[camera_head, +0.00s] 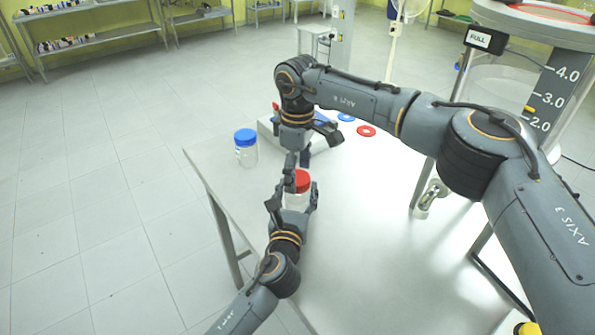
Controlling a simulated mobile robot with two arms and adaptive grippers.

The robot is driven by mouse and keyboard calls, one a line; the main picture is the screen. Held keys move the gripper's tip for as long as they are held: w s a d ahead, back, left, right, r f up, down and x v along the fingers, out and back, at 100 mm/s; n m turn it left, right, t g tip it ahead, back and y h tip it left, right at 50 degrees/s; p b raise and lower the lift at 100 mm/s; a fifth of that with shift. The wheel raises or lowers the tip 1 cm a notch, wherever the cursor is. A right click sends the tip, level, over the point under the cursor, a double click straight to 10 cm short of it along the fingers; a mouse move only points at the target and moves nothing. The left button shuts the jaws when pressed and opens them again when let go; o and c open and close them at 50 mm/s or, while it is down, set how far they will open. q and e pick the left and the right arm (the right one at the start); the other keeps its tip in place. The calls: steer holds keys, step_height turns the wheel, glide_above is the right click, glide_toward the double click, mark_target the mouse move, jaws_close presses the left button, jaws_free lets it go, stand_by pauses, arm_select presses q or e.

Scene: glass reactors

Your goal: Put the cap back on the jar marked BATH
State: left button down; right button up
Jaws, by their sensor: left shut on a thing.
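A clear jar (297,202) stands near the table's left edge, and a red cap (299,181) shows at its top. I cannot tell if the cap is fully seated. My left gripper (294,201) is shut around the jar, one finger on each side. My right gripper (298,161) points down from above, with a finger beside the red cap; its other finger is unclear, so its opening cannot be told. A second clear jar with a blue cap (245,137) stands at the table's far left corner. No BATH label is readable on either jar.
A blue ring (346,117) and a red ring (367,131) lie on the white table (365,240), behind the jar. A pale block (267,125) is partly hidden by my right arm. A metal fitting (430,196) and a large glass vessel (500,95) are at right. The table's front is clear.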

stand_by(0.3)
steer(key=shift+r, duration=2.2)
steer(key=shift+c, duration=0.5)
